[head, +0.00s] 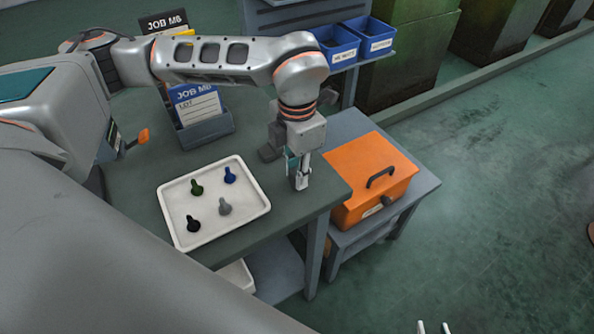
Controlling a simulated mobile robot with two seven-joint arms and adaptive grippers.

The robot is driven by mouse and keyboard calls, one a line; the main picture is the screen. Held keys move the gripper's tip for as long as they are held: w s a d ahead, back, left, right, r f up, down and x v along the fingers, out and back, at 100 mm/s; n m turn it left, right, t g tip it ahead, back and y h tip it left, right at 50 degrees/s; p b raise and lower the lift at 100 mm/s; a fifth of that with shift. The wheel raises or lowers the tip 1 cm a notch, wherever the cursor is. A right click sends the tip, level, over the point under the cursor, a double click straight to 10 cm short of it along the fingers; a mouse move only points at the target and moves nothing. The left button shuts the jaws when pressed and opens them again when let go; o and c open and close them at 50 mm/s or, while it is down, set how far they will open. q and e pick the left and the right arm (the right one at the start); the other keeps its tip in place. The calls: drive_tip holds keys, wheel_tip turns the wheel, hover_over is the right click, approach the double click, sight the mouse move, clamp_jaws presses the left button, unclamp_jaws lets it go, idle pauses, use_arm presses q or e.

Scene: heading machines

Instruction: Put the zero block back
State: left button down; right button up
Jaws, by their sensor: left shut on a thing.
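My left gripper (298,176) points down over the right end of the green workbench, just right of the white tray. It is shut on a small pale metallic piece, apparently the zero block; the fingers hide much of it, so its shape is unclear. I cannot tell whether it touches the bench top. Two pale fingertips of my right gripper (432,328) show at the bottom edge, apart with nothing seen between them. An orange case (370,182) with a dark handle and a latch sits on a lower grey stand right of the bench; its lid looks closed.
The white tray (172,216) holds several knob-headed pieces: green, blue, black and grey. Job cards stand in a grey holder (207,131) behind it. Blue bins (336,48) sit on a rear shelf. The workbench (262,215) ends before the orange case.

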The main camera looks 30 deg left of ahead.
use_arm(q)
drive_tip(key=shift+f, duration=0.1)
drive_tip(key=c, duration=1.8)
unclamp_jaws()
drive_tip(key=shift+c, duration=0.2)
wheel_tip(320, 180, up, 12)
